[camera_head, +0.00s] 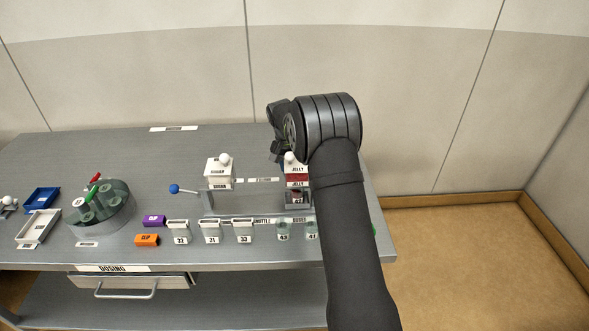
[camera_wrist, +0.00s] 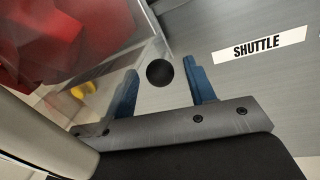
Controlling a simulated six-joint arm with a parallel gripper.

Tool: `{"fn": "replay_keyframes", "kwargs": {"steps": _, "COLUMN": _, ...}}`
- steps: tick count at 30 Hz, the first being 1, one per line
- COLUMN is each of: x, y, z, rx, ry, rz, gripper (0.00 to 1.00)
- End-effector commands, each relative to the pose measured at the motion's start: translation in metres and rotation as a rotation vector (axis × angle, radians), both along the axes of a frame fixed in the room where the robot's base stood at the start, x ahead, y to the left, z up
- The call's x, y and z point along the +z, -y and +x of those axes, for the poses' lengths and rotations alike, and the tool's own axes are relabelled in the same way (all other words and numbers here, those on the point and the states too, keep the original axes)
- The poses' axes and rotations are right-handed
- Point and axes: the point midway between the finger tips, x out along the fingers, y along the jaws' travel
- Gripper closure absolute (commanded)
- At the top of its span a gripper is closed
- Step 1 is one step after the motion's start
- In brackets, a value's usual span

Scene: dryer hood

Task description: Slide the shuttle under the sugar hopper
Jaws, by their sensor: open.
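The white sugar hopper (camera_head: 219,173) stands at mid table in the head view, its label facing front. The jelly hopper (camera_head: 296,172) stands to its right, partly hidden by my arm. A grey block holding a small numbered cup (camera_head: 297,197) sits below the jelly hopper; it looks like the shuttle, but my arm hides its right side. In the wrist view my gripper (camera_wrist: 162,82) is open, its blue fingers on either side of a black ball knob (camera_wrist: 160,73). I cannot tell whether they touch it. The SHUTTLE label (camera_wrist: 259,45) lies to the right.
A blue-knobbed lever (camera_head: 175,189) sticks out left of the sugar hopper. A round carousel (camera_head: 103,211) and a blue tray (camera_head: 42,199) stand at the left.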

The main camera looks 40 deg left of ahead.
Motion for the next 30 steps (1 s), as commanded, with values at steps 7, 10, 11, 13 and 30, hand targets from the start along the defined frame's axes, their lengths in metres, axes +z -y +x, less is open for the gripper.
{"fn": "replay_keyframes", "kwargs": {"steps": 7, "x": 0.0, "y": 0.0, "z": 0.0, "rx": 0.0, "ry": 0.0, "rz": 0.0, "gripper": 0.95}}
{"fn": "replay_keyframes", "kwargs": {"steps": 10, "x": 0.0, "y": 0.0, "z": 0.0, "rx": 0.0, "ry": 0.0, "rz": 0.0, "gripper": 1.0}}
{"fn": "replay_keyframes", "kwargs": {"steps": 11, "x": 0.001, "y": 0.0, "z": 0.0, "rx": 0.0, "ry": 0.0, "rz": 0.0, "gripper": 1.0}}
{"fn": "replay_keyframes", "kwargs": {"steps": 13, "x": 0.0, "y": -0.004, "z": -0.003, "rx": 0.001, "ry": 0.0, "rz": 0.0, "gripper": 1.0}}
{"fn": "replay_keyframes", "kwargs": {"steps": 30, "x": 0.001, "y": -0.064, "z": -0.062, "rx": -0.001, "ry": 0.001, "rz": 0.002, "gripper": 1.0}}
